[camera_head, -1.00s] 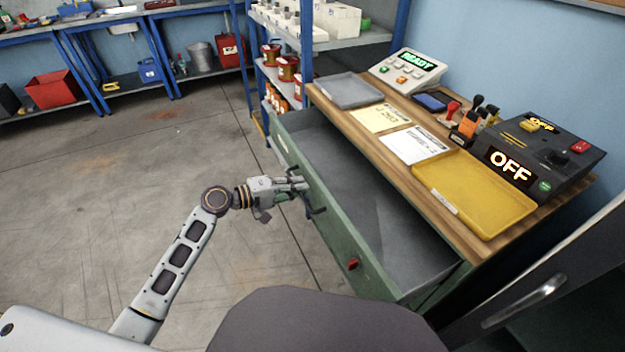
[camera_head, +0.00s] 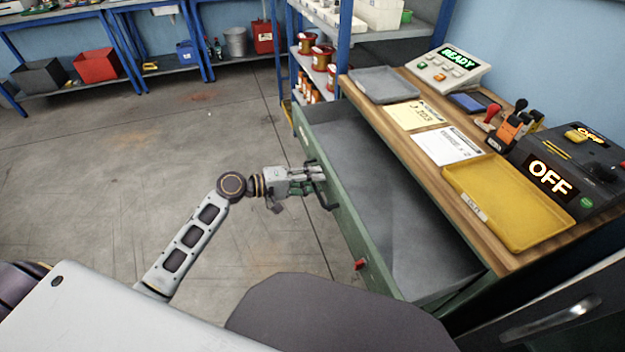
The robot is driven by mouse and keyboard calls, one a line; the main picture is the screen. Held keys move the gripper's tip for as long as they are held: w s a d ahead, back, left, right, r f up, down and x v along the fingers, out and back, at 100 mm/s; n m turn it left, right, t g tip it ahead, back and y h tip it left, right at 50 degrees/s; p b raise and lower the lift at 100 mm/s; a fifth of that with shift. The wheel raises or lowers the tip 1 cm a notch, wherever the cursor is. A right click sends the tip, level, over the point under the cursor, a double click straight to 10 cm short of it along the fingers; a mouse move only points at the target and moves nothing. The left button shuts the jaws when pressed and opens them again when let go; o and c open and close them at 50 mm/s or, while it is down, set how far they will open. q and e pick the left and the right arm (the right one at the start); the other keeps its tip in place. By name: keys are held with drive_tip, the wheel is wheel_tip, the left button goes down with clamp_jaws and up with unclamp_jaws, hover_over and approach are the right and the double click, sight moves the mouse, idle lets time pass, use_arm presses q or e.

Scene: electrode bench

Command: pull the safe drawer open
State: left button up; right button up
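The safe drawer (camera_head: 380,190) is green with a bare grey inside, and it stands pulled well out from under the wooden bench top. Its dark handle (camera_head: 328,200) is on the front panel. My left gripper (camera_head: 318,178) is at this handle, with its fingers around the bar. They look closed on it, though the fingertips are partly hidden by the handle. A red knob (camera_head: 360,264) sits lower on the drawer front. My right gripper is not in view.
The bench top (camera_head: 440,170) holds a yellow tray (camera_head: 510,200), a grey tray (camera_head: 384,84), papers, stamps, a READY panel (camera_head: 448,68) and a box showing OFF (camera_head: 570,170). A door with a metal handle (camera_head: 550,318) is at lower right. The floor at left is clear.

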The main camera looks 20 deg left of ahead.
use_arm(q)
drive_tip(key=shift+a, duration=0.1)
drive_tip(key=v, duration=1.2)
idle(0.4)
drive_tip(key=shift+s+f, duration=0.1)
idle(0.6)
